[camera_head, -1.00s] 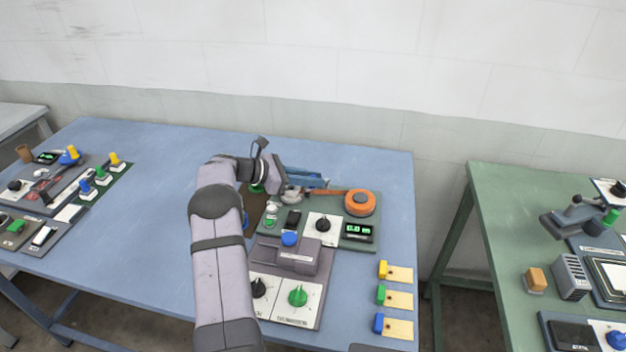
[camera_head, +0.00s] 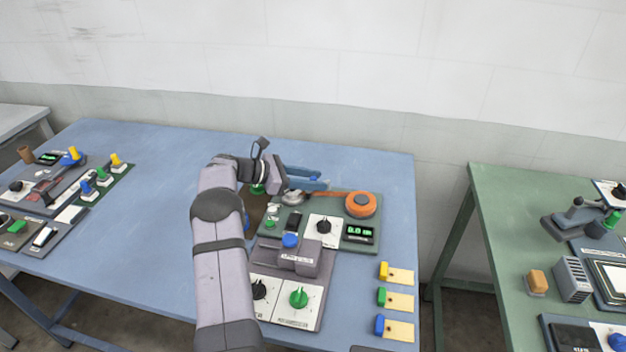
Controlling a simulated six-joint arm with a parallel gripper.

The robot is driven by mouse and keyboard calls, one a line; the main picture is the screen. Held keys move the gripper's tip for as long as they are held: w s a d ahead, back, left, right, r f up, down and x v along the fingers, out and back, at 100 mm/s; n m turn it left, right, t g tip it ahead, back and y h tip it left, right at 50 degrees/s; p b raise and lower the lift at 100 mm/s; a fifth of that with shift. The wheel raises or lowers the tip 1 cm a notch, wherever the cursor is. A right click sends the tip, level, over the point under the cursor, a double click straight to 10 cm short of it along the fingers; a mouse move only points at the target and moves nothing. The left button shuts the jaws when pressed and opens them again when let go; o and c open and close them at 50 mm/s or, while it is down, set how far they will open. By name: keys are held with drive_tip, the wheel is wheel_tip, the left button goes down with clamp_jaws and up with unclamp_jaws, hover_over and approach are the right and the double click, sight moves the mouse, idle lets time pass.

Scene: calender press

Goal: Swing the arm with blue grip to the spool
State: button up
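The orange spool (camera_head: 361,204) sits at the right rear of the green machine panel on the blue table. A flat orange-brown arm (camera_head: 330,196) runs from a grey pivot (camera_head: 297,196) to the spool. Whether the fingers touch anything is unclear. A blue round knob (camera_head: 290,240) stands on the front part of the panel. I cannot make out a blue grip on the swinging arm; my gripper may hide it.
The panel also has a black dial (camera_head: 324,229), a green display (camera_head: 359,233) and a green dial (camera_head: 298,298). Tagged coloured blocks (camera_head: 382,297) line the table's right side. Another panel with yellow, green and blue knobs is at left. A green table (camera_head: 500,230) stands at right.

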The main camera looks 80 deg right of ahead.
drive_tip(key=shift+b+v, duration=0.95)
drive_tip(key=shift+v, duration=2.7)
